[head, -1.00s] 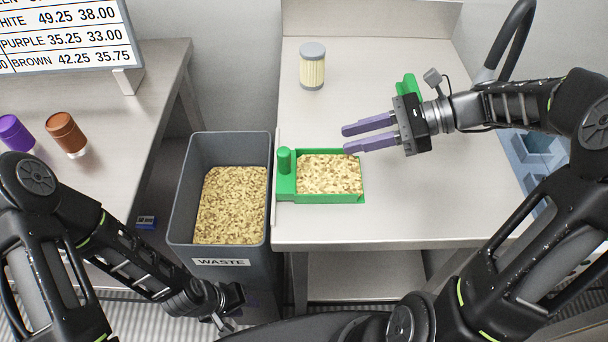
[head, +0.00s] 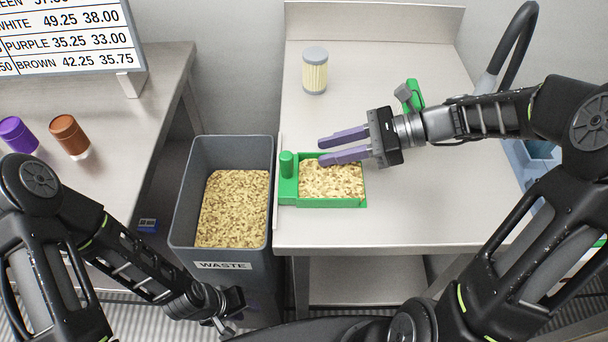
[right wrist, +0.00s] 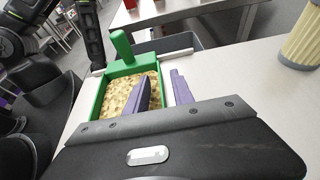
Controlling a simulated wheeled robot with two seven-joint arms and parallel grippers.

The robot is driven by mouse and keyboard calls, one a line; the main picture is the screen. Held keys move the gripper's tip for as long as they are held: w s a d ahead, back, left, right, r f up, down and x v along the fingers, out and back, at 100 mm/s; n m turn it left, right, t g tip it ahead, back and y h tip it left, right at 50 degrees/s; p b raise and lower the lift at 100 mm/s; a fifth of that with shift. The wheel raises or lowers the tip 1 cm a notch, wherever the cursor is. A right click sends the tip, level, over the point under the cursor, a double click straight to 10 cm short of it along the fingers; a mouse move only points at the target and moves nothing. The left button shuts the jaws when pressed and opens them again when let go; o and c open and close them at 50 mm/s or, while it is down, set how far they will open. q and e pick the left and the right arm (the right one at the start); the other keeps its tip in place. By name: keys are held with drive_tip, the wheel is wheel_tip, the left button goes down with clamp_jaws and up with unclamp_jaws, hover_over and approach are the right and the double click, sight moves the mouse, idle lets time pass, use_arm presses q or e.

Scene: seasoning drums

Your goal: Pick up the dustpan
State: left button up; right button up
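The green dustpan (head: 330,203) lies on the right table at its left edge and is filled with tan flakes. Its upright green handle (head: 286,164) stands at its left end. My right gripper (head: 322,150) is open and empty, above the far side of the dustpan, its purple fingers pointing left toward the handle. In the right wrist view the dustpan (right wrist: 97,104) and handle (right wrist: 122,46) show ahead of the spread fingers (right wrist: 162,85), which do not touch the handle. My left gripper (head: 228,318) is low at the front of the waste bin; its fingers are too unclear to read.
The grey waste bin (head: 181,215), partly full of flakes, stands just left of the table. A green object (head: 414,96) lies behind my right wrist. Purple (head: 18,135) and brown (head: 69,135) shakers stand on the left table.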

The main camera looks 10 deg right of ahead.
drive_tip(key=shift+x, duration=1.2)
drive_tip(key=shift+c, duration=0.3)
clamp_jaws()
idle(0.5)
